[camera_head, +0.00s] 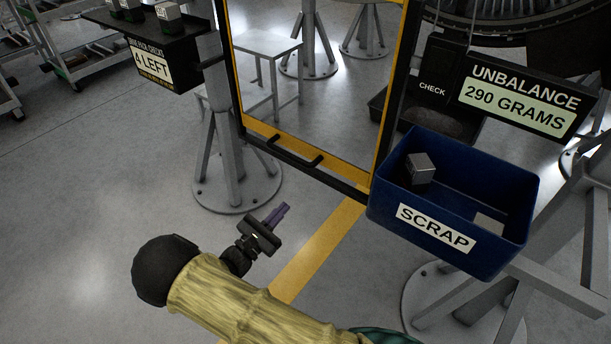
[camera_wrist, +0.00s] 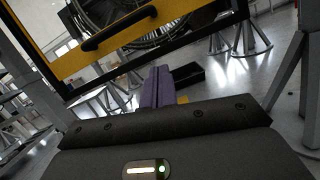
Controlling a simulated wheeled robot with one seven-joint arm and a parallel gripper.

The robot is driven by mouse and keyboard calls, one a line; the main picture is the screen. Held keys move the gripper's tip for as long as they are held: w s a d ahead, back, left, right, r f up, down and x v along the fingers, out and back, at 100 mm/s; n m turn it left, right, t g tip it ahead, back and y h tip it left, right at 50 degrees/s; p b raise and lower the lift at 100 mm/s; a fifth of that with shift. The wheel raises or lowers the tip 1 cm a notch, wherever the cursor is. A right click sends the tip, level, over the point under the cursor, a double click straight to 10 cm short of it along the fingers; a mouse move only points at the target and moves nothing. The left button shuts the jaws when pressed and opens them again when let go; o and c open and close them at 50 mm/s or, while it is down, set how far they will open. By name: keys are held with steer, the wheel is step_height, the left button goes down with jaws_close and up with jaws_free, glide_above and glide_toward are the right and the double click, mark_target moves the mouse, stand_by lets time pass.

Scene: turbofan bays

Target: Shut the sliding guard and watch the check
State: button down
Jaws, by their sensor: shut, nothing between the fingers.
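The sliding guard is a clear panel with a yellow edge (camera_head: 262,131) in a black frame, in the upper middle of the head view. Its black bar handle (camera_head: 294,151) is on the bottom edge. In the wrist view the yellow edge (camera_wrist: 160,22) and handle (camera_wrist: 118,28) show at the top, tilted. My gripper (camera_head: 282,210) is below the handle and apart from it. Its purple fingers (camera_wrist: 158,78) are together and empty. The check display (camera_head: 520,98) reads "UNBALANCE 290 GRAMS", beside a dark "CHECK" panel (camera_head: 433,88).
A blue scrap bin (camera_head: 385,205) at right holds a grey metal block (camera_head: 419,168) and a paler flat piece. A black shelf (camera_head: 190,30) marked "4 LEFT" bears blocks at upper left. Grey stand legs are around. Floor left of my gripper is clear.

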steer(key=w+d+r+b, duration=0.1)
steer(key=w+d+r, duration=0.5)
steer(key=shift+w+d+r+b, duration=0.15)
steer(key=shift+w+d+b, duration=0.2)
steer(key=shift+w+b, duration=0.05)
steer(key=shift+r, duration=0.15)
stand_by(0.4)
